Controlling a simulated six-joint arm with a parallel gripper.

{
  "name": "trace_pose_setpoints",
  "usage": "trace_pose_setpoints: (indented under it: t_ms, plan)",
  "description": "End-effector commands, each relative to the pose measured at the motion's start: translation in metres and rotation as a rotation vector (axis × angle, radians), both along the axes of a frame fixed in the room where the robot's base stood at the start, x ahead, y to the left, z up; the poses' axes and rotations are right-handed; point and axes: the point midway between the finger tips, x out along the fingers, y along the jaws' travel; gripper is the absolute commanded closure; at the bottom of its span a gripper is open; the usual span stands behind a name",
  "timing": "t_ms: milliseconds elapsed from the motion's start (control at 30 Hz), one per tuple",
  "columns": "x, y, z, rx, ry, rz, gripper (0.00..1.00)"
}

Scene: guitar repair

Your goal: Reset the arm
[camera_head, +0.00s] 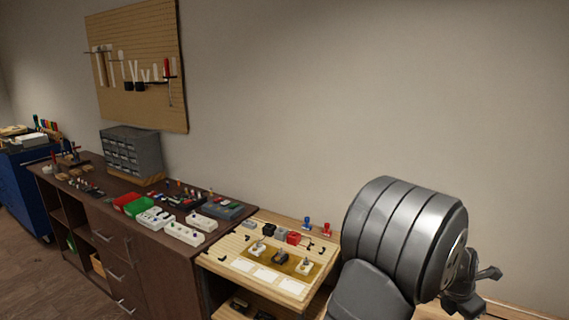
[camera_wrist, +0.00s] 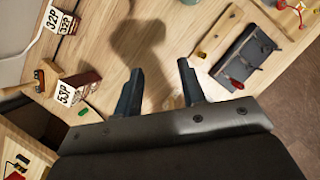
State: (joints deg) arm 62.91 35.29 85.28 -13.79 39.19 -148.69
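In the head view my gripper (camera_head: 465,290) shows at the lower right, past the large grey joint of my arm, small and partly hidden. In the wrist view my gripper (camera_wrist: 161,88) has its two dark fingers apart with nothing between them. It is open and empty above a light wooden surface (camera_wrist: 165,30), and a shadow falls on the wood beyond the fingertips.
In the wrist view, labelled blocks (camera_wrist: 68,95) stand at left and a dark tray (camera_wrist: 243,57) lies at right. In the head view, a wooden workstation (camera_head: 225,258) stands left of my arm, beside a dark cabinet (camera_head: 150,255) and a pegboard (camera_head: 150,30).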

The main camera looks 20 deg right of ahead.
Motion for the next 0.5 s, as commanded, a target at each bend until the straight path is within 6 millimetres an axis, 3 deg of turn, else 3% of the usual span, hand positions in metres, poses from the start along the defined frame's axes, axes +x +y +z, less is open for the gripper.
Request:
trace_pose_setpoints:
  t_ms: [200, 400, 500]
  plan:
    - [-0.04, 0.022, -0.006, 0.003, -0.002, -0.049, 0.63]
    - [-0.067, 0.042, -0.01, 0.003, -0.006, -0.084, 0.63]
    - [-0.06, 0.043, -0.016, 0.004, -0.004, -0.083, 0.63]
